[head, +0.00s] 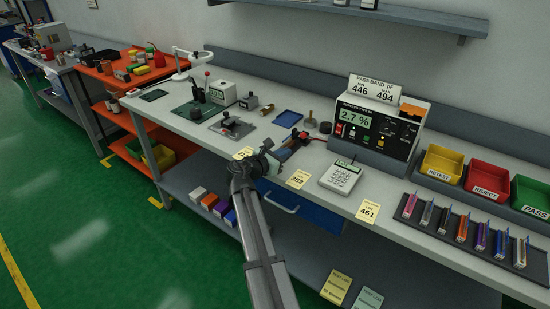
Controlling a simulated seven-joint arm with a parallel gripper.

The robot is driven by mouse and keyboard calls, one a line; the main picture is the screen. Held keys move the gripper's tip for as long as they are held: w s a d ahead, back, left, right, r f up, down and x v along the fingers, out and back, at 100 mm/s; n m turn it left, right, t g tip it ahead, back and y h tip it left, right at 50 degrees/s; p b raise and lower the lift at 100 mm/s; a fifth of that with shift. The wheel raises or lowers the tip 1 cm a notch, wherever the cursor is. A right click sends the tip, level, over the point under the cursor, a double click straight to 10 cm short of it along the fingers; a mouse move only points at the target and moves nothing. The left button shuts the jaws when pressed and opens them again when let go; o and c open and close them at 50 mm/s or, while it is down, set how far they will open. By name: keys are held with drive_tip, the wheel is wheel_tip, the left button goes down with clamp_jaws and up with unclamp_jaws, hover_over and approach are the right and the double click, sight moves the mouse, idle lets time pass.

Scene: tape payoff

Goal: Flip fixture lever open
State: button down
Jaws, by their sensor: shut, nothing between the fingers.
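A small test fixture (289,148) with red and black parts sits on the grey bench, just right of my gripper. A dark lever-like part with a red piece (301,137) shows at its upper right; whether it is up or down is too small to tell. My gripper (268,149) is shut and empty at the bench's front edge, left of the fixture. Whether it touches the fixture cannot be told. My wrist hides part of the bench edge and perhaps the fixture's near left side.
Right of the fixture stand a meter (374,130) reading 2.7 % and a calculator-like keypad (341,177). Yellow, red and green bins (489,178) and a dark rack (465,236) of tape strips lie farther right. A blue tray (288,118) is behind. Yellow cards line the front edge.

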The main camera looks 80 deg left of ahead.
sight(301, 137)
drive_tip(key=w+a, duration=0.2)
drive_tip(key=w, duration=0.1)
drive_tip(key=shift+a+r, duration=0.1)
drive_tip(key=shift+r, duration=0.3)
drive_tip(key=shift+w+a+r, duration=0.4)
drive_tip(key=shift+w+r, duration=0.15)
drive_tip(key=shift+w, duration=0.1)
drive_tip(key=shift+r, duration=0.1)
drive_tip(key=shift+w+a+r, duration=0.1)
drive_tip(key=shift+r, duration=0.15)
drive_tip(key=shift+w+a+r+g+h, duration=0.1)
drive_tip(key=shift+r+g+h, duration=0.2)
drive_tip(key=shift+g+h, duration=0.1)
drive_tip(key=w+a+r+g+h, duration=0.6)
drive_tip(key=w+a+g, duration=0.1)
drive_tip(key=w+a, duration=0.1)
drive_tip(key=shift+w+a+r+n, duration=0.25)
drive_tip(key=shift+w+a+n, duration=0.15)
drive_tip(key=shift+a, duration=0.05)
idle(0.4)
